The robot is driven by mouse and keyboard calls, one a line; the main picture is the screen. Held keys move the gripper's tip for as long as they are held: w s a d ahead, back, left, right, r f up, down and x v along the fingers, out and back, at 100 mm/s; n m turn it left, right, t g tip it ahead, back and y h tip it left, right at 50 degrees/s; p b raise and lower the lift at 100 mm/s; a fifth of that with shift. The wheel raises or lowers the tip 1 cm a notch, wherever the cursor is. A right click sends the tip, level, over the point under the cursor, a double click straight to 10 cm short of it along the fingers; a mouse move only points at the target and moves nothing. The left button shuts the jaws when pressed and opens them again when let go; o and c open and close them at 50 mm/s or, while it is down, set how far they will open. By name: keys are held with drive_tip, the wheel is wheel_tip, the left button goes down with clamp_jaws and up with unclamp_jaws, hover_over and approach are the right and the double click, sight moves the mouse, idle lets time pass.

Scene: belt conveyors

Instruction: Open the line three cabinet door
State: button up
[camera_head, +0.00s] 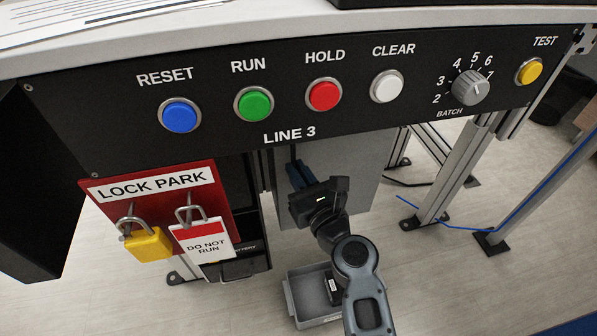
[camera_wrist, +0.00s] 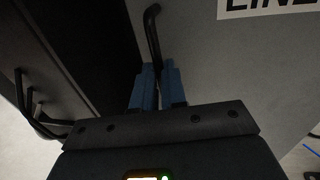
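The grey line three cabinet door (camera_head: 352,185) hangs below the LINE 3 panel. It fills the right of the wrist view (camera_wrist: 235,70), with part of a LINE label at the top. A black bar handle (camera_wrist: 152,28) stands near its left edge. My gripper (camera_head: 297,174) is at the door's left side. In the wrist view, its blue fingers (camera_wrist: 156,82) lie close on both sides of the handle's lower part and appear shut on it. A dark area lies left of the door edge; I cannot tell whether the door is ajar.
The LINE 3 panel (camera_head: 215,129) with buttons and a knob overhangs my arm. A red LOCK PARK board (camera_head: 108,190) with a yellow padlock (camera_head: 148,244) and a DO NOT RUN tag (camera_head: 204,243) hangs left. A grey bin (camera_head: 312,320) is below. Frame legs (camera_head: 455,175) stand right.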

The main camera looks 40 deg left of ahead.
clamp_jaws()
idle(1.0)
